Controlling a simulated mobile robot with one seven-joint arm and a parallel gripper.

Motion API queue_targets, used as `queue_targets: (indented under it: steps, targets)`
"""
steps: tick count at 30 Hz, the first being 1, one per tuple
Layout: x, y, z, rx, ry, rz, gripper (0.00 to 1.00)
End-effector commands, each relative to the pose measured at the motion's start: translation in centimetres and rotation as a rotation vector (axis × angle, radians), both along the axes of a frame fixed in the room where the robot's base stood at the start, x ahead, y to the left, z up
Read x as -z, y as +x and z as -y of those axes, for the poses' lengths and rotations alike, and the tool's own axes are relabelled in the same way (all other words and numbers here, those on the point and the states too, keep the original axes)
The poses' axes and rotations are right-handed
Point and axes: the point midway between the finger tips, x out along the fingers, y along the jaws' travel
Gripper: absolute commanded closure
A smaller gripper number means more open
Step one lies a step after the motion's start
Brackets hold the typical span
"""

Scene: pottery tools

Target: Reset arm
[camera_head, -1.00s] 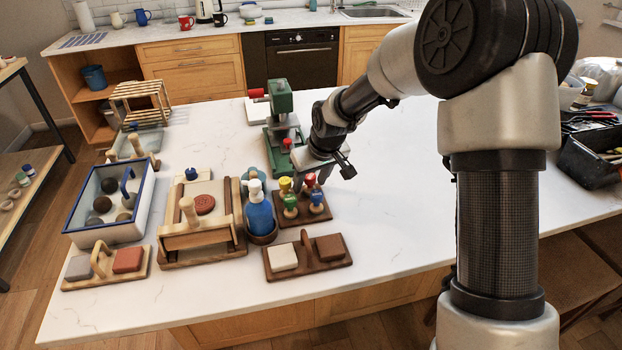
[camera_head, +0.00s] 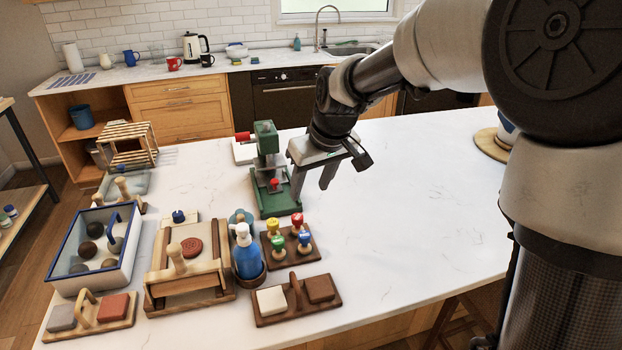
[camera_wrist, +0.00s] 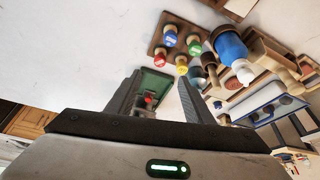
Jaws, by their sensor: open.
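My gripper (camera_head: 312,180) hangs above the white table, open and empty, with its fingers pointing down. In the head view it is in front of and to the right of the green press (camera_head: 268,180), overlapping it in part. In the wrist view, my gripper's two fingers (camera_wrist: 160,98) stand apart, with part of the green press (camera_wrist: 150,92) visible between them. The stamp rack (camera_head: 290,246), with red, yellow, green and blue stamps, stands below and to the left of the gripper, apart from it.
A blue spray bottle (camera_head: 247,252), a wooden press frame (camera_head: 188,268), a blue-rimmed box (camera_head: 62,262) and a two-block holder (camera_head: 296,299) crowd the left of the table. A round wooden board (camera_head: 488,146) is at the right. The table's middle right is clear.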

Motion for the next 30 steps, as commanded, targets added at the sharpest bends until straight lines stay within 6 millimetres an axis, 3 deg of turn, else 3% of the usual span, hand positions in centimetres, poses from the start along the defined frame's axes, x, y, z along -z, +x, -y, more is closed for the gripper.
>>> queue_targets:
  steps: [5,8,12,15,18,22,25,30]
  targets:
    - [-3.1,-2.0,2.0,0.059,-0.033,0.015,0.53]
    - [-6.6,-5.1,5.0,0.16,-0.066,0.036,0.53]
    - [-11.4,-11.3,9.5,0.336,-0.075,0.069,0.53]
    - [-13.0,-16.3,11.4,0.413,-0.061,0.083,0.53]
    - [-13.5,-20.5,12.5,0.459,-0.035,0.092,0.53]
    - [-13.2,-24.1,13.2,0.498,0.0,0.095,0.53]
    - [-12.9,-25.4,13.5,0.513,0.017,0.096,0.53]
    - [-12.7,-25.8,13.5,0.517,0.023,0.095,0.53]
